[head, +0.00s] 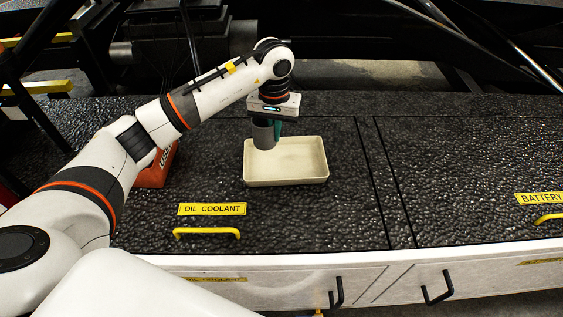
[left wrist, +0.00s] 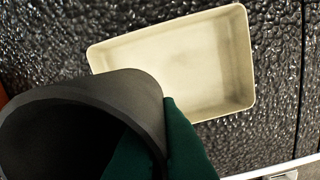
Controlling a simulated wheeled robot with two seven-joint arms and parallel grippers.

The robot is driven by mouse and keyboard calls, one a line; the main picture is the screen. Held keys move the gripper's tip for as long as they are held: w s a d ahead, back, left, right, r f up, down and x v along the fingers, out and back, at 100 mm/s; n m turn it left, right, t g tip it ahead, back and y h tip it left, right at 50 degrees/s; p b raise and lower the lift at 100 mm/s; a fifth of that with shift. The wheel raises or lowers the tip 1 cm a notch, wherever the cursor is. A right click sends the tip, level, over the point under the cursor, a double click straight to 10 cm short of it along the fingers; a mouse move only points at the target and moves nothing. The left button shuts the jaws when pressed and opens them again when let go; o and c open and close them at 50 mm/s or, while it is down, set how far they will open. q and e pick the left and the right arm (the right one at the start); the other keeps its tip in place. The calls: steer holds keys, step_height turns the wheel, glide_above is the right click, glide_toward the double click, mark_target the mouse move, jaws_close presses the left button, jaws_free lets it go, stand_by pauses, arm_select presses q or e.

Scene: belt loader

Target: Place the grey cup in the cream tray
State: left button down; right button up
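The grey cup (head: 265,136) is held under my left gripper (head: 276,124), over the left part of the cream tray (head: 300,181). In the left wrist view the cup (left wrist: 140,92) is large and close, with its open mouth toward the camera. A green fingertip of the left gripper (left wrist: 150,150) reaches inside the cup and another lies against its outside, so the wall is between them. The cream tray (left wrist: 247,60) shows beyond the cup, and its inside looks empty where visible. The cup hides the tray's lower left corner there. My right gripper is not in view.
The tray lies on a black bumpy surface (head: 330,220). A red box (head: 157,170) stands left of the tray, partly behind my left arm. A yellow handle (head: 206,231) and an oil coolant label (head: 211,209) are in front. The surface right of the tray is clear.

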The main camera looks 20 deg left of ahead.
mark_target(275, 145)
arm_select(q)
step_height(275, 145, down, 5)
steer(key=shift+r+p, duration=0.1)
steer(key=shift+p, duration=0.3)
step_height(275, 145, down, 4)
steer(key=shift+r+p, duration=0.15)
steer(key=shift+p, duration=0.15)
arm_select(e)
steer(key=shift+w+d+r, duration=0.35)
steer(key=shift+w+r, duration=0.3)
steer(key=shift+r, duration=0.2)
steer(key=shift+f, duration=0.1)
arm_select(q)
steer(key=shift+f+b, duration=0.2)
steer(key=shift+b, duration=0.1)
steer(key=c, duration=1.6)
jaws_free()
steer(key=shift+c, duration=0.2)
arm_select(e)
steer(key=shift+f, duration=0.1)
